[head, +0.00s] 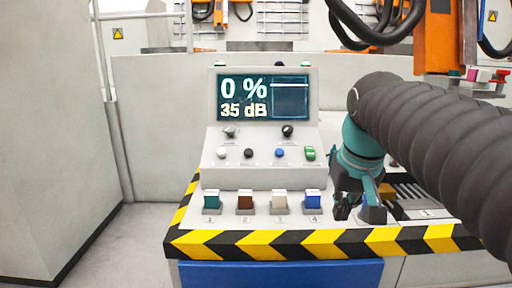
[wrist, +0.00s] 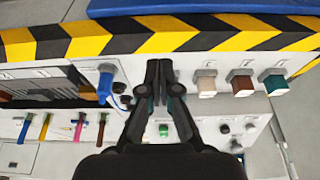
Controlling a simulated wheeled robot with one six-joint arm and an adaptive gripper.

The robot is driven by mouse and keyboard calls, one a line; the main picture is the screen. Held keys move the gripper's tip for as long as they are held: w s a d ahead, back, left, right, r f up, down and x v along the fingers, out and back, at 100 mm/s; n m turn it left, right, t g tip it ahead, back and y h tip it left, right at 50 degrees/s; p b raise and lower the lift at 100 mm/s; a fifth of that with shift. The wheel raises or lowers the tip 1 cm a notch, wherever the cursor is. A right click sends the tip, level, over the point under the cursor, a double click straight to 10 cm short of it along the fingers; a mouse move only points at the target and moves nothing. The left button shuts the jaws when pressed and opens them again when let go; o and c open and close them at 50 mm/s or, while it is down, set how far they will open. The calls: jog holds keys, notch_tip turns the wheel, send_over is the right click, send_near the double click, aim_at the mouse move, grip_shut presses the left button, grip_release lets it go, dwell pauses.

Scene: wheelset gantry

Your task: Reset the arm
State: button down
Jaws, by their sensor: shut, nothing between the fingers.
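My gripper (head: 342,208) hangs low over the right part of the console (head: 235,178), just right of the blue block. In the wrist view the two dark fingers (wrist: 158,68) lie together with nothing between them. My dark ribbed arm comes in from the right and hides the console's right side in the head view. Whether the fingertips touch the console top is hard to tell.
Teal (head: 211,200), brown (head: 245,200), white (head: 279,200) and blue (head: 312,200) blocks line the console front. The screen (head: 262,96) reads 0 % and 35 dB. A blue lever (wrist: 105,85) and several coloured connectors (wrist: 78,128) lie left in the wrist view. Floor (head: 120,240) is clear at left.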

jog(key=s+f+t, duration=0.1)
jog(key=s+f, duration=1.1)
jog(key=f, duration=0.3)
jog(key=shift+s+f+t, duration=0.2)
jog(key=shift+s+t, duration=0.05)
jog(key=shift+t, duration=0.15)
